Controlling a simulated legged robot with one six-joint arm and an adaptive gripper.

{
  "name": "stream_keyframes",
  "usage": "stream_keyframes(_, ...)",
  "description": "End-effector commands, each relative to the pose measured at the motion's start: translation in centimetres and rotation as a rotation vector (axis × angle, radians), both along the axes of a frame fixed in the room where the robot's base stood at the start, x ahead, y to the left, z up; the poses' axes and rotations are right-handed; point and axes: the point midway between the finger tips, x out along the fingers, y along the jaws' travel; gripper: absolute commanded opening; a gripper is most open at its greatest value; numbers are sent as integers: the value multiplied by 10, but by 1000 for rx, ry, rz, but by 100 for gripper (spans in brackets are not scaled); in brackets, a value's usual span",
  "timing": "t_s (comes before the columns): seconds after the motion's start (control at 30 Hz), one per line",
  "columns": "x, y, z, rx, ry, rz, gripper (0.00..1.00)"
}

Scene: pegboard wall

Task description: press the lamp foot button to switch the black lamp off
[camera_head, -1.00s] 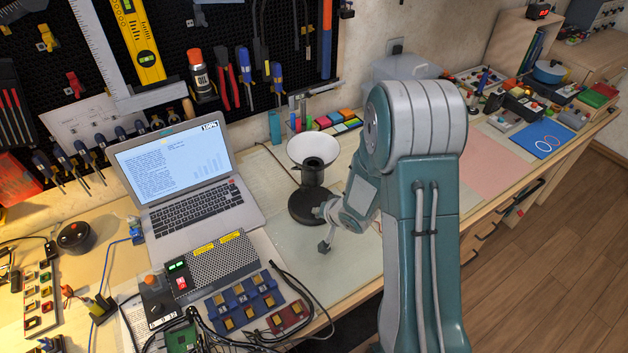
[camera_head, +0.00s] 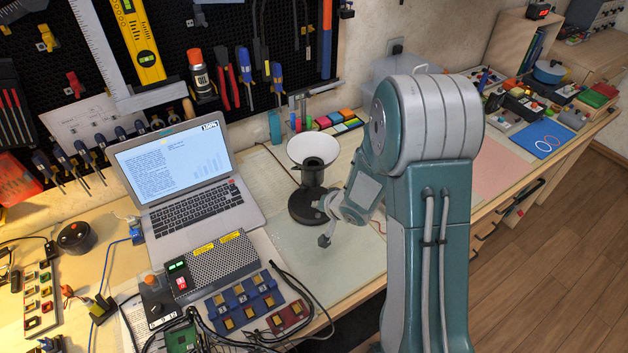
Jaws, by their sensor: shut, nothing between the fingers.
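The black lamp (camera_head: 310,176) stands upright on the bench, right of the laptop, with a white dish-shaped shade (camera_head: 313,147) on top. Its round black foot (camera_head: 301,208) rests on the pale mat.
An open laptop (camera_head: 196,208) stands left of the lamp. A power supply (camera_head: 215,264) and blue switch blocks (camera_head: 243,301) lie in front. Colored blocks (camera_head: 337,122) sit behind the lamp. The pale mat (camera_head: 335,268) is clear in front of the foot.

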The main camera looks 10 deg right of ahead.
Motion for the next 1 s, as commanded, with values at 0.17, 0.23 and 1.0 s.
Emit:
stream_keyframes(0.17,0,0,16,0,-2,-1,0)
stream_keyframes(0.23,0,0,22,-1,-2,0,0)
stream_keyframes(1.0,0,-1,43,-5,-2,-1,0)
